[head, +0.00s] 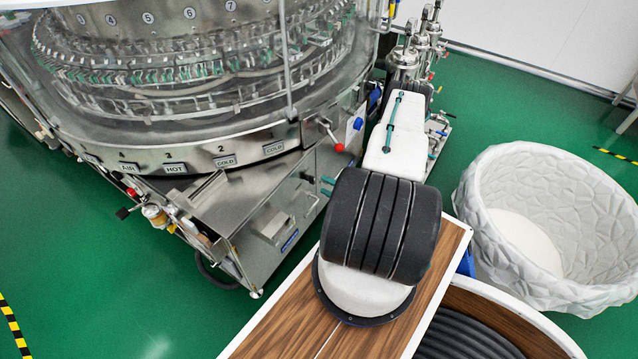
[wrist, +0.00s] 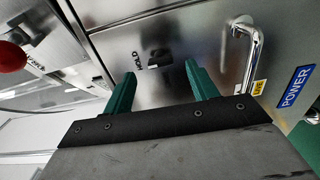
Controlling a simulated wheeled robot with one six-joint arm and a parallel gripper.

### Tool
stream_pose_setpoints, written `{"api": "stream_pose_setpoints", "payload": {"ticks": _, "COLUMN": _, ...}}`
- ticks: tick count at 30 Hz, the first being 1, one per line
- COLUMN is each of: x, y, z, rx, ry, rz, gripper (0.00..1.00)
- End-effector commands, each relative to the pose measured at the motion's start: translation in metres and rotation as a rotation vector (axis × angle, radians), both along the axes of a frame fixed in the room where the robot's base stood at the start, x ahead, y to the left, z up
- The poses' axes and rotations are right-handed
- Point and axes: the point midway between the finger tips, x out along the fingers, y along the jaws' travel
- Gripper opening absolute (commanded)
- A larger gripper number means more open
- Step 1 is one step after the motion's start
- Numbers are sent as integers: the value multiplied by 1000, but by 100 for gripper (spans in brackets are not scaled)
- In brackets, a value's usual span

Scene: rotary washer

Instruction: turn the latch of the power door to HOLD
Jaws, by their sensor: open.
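The power door (wrist: 215,35) is a brushed-steel panel; the lower cabinet with a blue label (head: 290,240) shows in the head view. In the wrist view a small black latch (wrist: 160,57) sits on the panel beside HOLD lettering (wrist: 139,62). The latch's exact angle is hard to tell. My gripper (wrist: 165,84) is open and empty, its two green fingers pointing at the panel with the latch between their directions, apparently short of it. In the head view my gripper (head: 327,186) is by the machine's right side; my arm hides part of it, and the latch cannot be made out.
A chrome handle (wrist: 252,50) and a blue POWER label (wrist: 295,87) lie right of the latch. A red-knobbed lever (head: 338,147) juts out above my gripper. Steel filter housings (head: 405,65) stand behind my arm. A white bin (head: 545,225) stands right; green floor is open at left.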

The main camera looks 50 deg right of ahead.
Motion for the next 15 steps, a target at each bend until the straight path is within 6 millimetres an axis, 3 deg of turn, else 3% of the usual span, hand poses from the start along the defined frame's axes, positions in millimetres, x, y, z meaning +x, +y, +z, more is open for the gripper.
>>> {"api": "stream_pose_setpoints", "payload": {"ticks": 6, "x": -24, "y": -2, "z": 0, "rx": 2, "ry": 1, "rz": -1, "gripper": 58}}
{"api": "stream_pose_setpoints", "payload": {"ticks": 15, "x": -27, "y": -2, "z": 0, "rx": 1, "ry": 0, "rz": 0, "gripper": 58}}
